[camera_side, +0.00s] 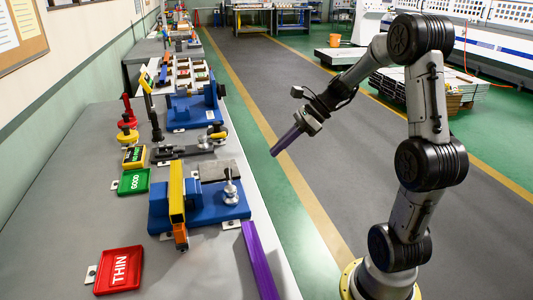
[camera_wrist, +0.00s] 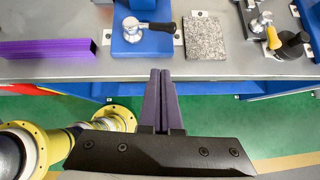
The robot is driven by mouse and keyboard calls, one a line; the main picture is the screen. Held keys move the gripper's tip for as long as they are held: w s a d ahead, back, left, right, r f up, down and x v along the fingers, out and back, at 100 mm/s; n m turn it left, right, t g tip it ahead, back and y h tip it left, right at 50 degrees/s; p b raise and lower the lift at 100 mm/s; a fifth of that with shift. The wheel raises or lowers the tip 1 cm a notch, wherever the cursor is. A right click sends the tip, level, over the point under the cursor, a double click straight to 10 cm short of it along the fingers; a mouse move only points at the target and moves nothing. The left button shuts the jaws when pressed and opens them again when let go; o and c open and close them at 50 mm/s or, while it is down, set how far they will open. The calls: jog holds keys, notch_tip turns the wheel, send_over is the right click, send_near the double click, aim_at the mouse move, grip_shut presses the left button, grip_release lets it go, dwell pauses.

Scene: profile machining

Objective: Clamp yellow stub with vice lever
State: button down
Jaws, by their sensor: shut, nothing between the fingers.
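A yellow stub (camera_side: 177,192) with an orange lower front end lies across the blue vice (camera_side: 213,213) on the bench in the side view. The vice lever (camera_side: 230,187) stands on the vice's right part, to the right of the stub. The stub cannot be made out there. My gripper (camera_side: 274,153) is shut and empty, over the aisle beside the bench, apart from the vice. Its purple fingers show together in the wrist view (camera_wrist: 161,72).
A purple bar (camera_side: 259,262) lies along the bench edge near the vice. A red THIN tray (camera_side: 105,254) and green GOOD tray (camera_side: 144,174) lie to the left. A grey speckled plate (camera_wrist: 206,38) lies right of the lever. A second blue fixture (camera_side: 190,112) stands farther back.

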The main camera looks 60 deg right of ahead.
aim_at(230, 185)
jog(key=x, duration=0.8)
jog(key=shift+a+f, duration=0.1)
jog(key=shift+w+a, duration=0.8)
jog(key=shift+w, duration=0.2)
jog(key=shift+w+a, duration=0.45)
jog(key=shift+w, duration=0.2)
jog(key=shift+w+a+n+g+y, duration=0.3)
jog(key=shift+w+a+n+y, duration=0.15)
jog(key=shift+w+n, duration=0.3)
jog(key=shift+s, duration=0.1)
